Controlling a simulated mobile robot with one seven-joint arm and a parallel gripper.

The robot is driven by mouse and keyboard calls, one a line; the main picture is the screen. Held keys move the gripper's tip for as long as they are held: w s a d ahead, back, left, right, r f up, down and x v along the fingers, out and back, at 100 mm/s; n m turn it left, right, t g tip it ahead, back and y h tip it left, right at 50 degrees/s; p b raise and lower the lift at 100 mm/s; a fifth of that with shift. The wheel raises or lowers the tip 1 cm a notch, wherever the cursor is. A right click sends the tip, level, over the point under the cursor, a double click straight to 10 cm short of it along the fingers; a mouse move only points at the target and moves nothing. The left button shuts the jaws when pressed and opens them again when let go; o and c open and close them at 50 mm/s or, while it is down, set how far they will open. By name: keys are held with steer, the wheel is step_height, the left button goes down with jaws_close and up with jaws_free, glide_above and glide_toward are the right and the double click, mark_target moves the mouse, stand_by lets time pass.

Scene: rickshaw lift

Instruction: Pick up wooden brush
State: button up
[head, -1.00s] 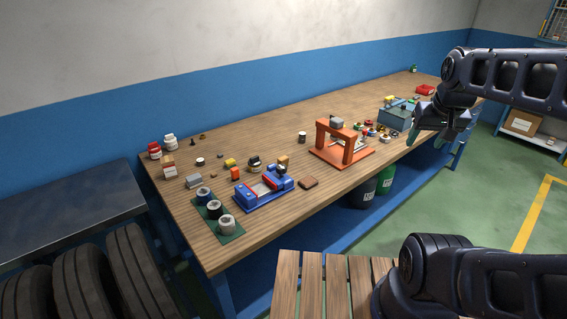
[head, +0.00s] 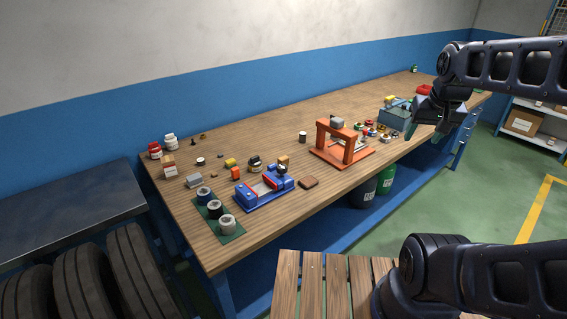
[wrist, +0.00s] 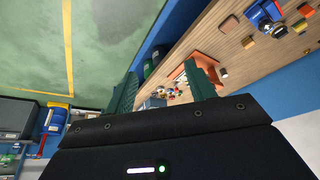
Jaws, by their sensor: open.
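A small brown block (head: 308,183), which looks like the wooden brush, lies flat on the wooden workbench (head: 260,140), just right of the blue vise. Its bristles cannot be made out.
A blue vise (head: 263,190) stands left of the brush, and an orange frame press (head: 342,145) stands right of it. A green mat (head: 232,234) with several rolls lies at the near left. Small parts and a blue-grey box (head: 394,118) are farther right. A slatted wooden surface (head: 310,285) is in front.

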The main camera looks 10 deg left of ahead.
steer(key=w+a+m+g, duration=0.1)
steer(key=w+a+m, duration=0.35)
steer(key=w, duration=0.95)
steer(key=m+h, duration=0.3)
steer(key=m, duration=0.1)
glide_above(283, 158)
steer(key=s+a, duration=0.2)
steer(key=a, duration=0.1)
step_height(283, 158, down, 25)
steer(key=shift+s+d+x, duration=0.1)
steer(key=shift+s+x, duration=0.05)
steer(key=shift+x, duration=2.5)
steer(key=shift+s+d+x, duration=0.1)
steer(key=shift+s+x, duration=0.05)
steer(key=shift+x, duration=2.45)
steer(key=c, duration=1.1)
steer(key=shift+o, duration=0.2)
